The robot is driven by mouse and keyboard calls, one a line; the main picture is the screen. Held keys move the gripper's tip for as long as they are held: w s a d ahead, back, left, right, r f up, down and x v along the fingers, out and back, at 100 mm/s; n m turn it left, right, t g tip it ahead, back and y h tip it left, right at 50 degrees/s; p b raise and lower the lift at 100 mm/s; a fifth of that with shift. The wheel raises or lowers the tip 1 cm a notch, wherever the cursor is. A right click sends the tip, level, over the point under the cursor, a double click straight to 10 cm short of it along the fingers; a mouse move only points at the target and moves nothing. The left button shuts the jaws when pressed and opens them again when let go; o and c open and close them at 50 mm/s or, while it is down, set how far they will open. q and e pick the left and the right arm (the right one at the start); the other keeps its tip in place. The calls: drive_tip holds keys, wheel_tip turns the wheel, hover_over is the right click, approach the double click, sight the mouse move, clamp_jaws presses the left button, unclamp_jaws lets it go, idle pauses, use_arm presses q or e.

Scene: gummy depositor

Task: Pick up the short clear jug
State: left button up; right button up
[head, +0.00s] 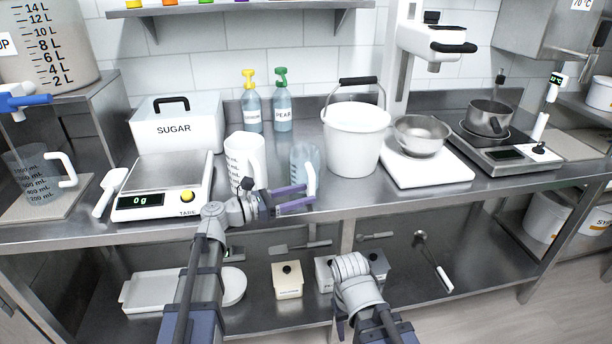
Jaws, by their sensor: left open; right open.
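A short clear jug (303,158) with a white handle stands on the steel counter, between a white jug (244,158) and a white bucket. Its lower part is partly hidden by my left gripper. My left gripper (309,195) is open and empty, fingers pointing right, at the counter's front edge near the jug's handle; contact cannot be told. Another clear jug (38,182) with graduations and a white handle stands at the far left under a blue-handled tap. My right wrist shows low in front of the lower shelf; its fingers do not show.
A scale (164,186) reading 0 g and a sugar bin (178,124) are to the left. The white bucket (357,138) stands close right of the short jug. Two pump bottles (282,108) stand behind. A bowl (421,134) and hotplate (503,153) are further right.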

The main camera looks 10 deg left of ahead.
use_arm(q)
drive_tip(key=shift+x, duration=3.3)
drive_tip(key=shift+w+a+r, duration=0.1)
drive_tip(key=shift+r, duration=0.05)
clamp_jaws()
